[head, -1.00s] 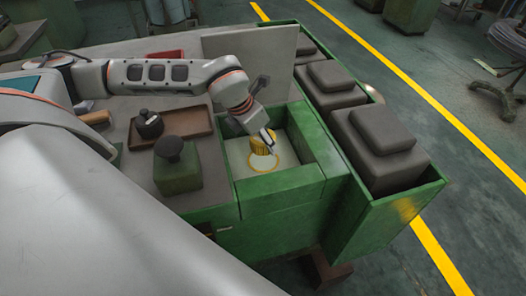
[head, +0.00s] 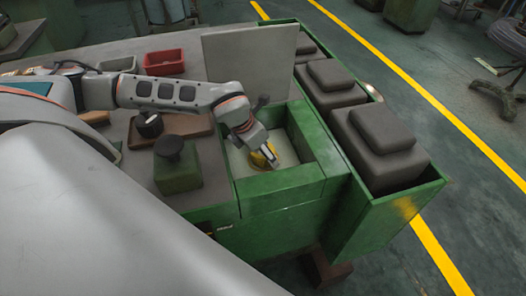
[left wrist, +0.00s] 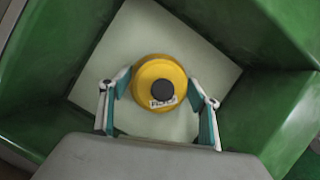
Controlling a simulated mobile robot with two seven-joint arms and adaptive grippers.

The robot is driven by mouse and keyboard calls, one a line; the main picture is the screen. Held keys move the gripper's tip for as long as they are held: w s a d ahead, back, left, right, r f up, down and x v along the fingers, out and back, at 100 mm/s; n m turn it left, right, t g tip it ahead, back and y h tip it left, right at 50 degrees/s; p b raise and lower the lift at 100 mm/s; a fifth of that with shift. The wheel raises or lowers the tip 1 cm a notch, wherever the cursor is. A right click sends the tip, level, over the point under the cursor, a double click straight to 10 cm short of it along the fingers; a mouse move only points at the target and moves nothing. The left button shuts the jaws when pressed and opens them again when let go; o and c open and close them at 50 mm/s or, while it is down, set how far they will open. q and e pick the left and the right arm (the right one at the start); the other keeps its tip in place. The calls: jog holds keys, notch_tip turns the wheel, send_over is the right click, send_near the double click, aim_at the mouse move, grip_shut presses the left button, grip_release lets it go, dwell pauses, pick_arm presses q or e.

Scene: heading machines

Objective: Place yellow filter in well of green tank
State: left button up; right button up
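The yellow filter (head: 260,160) is inside the well of the green tank (head: 281,184), low at the pale well floor (head: 235,160). In the left wrist view the round yellow filter (left wrist: 158,71) with a dark knob and a small white label is seen from above. My left gripper (head: 268,151) reaches down into the well over the filter. In the left wrist view its two teal fingers (left wrist: 160,80) are spread on either side of the filter, with a visible gap at the right finger. My right gripper is in neither view.
Green walls surround the well. A grey upright panel (head: 249,62) stands behind it. A green block with a dark knob (head: 177,170) and a brown tray (head: 185,130) are at left. Dark stacked blocks (head: 375,140) fill the green bin at right. A red bin (head: 164,63) sits farther back.

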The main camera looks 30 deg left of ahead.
pick_arm(q)
jog(key=shift+r, duration=0.1)
jog(key=shift+r, duration=0.15)
jog(key=v, duration=1.1)
jog(key=shift+s+r, duration=0.2)
jog(key=shift+r, duration=0.15)
